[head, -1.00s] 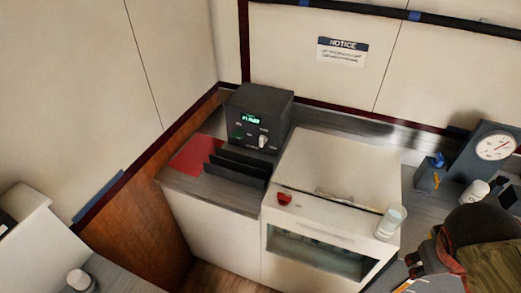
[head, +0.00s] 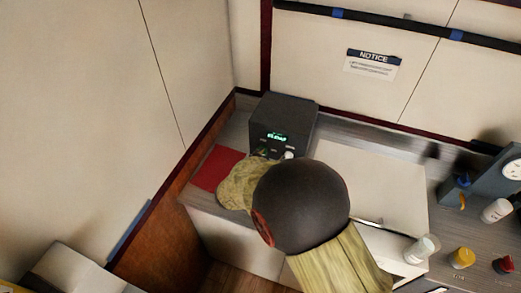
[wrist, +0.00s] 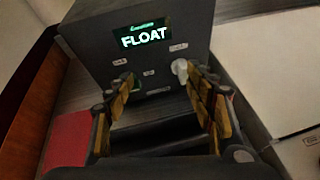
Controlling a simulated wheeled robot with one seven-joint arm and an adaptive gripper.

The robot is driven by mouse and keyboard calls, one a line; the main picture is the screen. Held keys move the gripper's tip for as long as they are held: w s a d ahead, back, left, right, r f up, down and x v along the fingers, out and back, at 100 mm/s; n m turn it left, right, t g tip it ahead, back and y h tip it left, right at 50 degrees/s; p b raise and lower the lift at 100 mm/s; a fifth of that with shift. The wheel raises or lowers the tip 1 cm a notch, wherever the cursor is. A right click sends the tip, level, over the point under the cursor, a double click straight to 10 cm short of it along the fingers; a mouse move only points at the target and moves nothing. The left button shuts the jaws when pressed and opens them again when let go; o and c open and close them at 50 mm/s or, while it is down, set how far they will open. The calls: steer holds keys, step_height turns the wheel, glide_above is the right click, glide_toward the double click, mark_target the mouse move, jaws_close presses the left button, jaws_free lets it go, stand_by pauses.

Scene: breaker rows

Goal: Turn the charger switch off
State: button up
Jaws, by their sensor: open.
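The charger is a dark box with a lit green display, standing in the corner in the head view (head: 284,116). In the wrist view its display (wrist: 146,36) reads FLOAT. Below the display, a small green-lit part (wrist: 122,86) is at the left and a white knob (wrist: 180,68) at the right; the small labels are unreadable. My gripper (wrist: 160,86) is open and empty in front of the panel. Its left finger partly covers the green part and its right finger is beside the knob; contact cannot be told. In the head view my arm hides the fingers.
A red sheet (head: 216,167) lies left of the charger. Dark ridges (wrist: 155,135) stand below the panel between my fingers. A white cabinet (head: 375,185) is to the right, with a white-capped jar (head: 421,249) near its front edge. Walls close in behind and left.

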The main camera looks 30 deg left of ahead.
steer(key=s+a+f+n+y, duration=0.2)
steer(key=s+a+f+n, duration=0.1)
steer(key=a, duration=0.3)
steer(key=d+x, duration=0.1)
steer(key=x, duration=0.6)
steer(key=shift+w+a, duration=0.3)
steer(key=shift+w, duration=0.15)
steer(key=c, duration=0.4)
steer(key=c, duration=0.7)
steer(key=shift+c, duration=0.3)
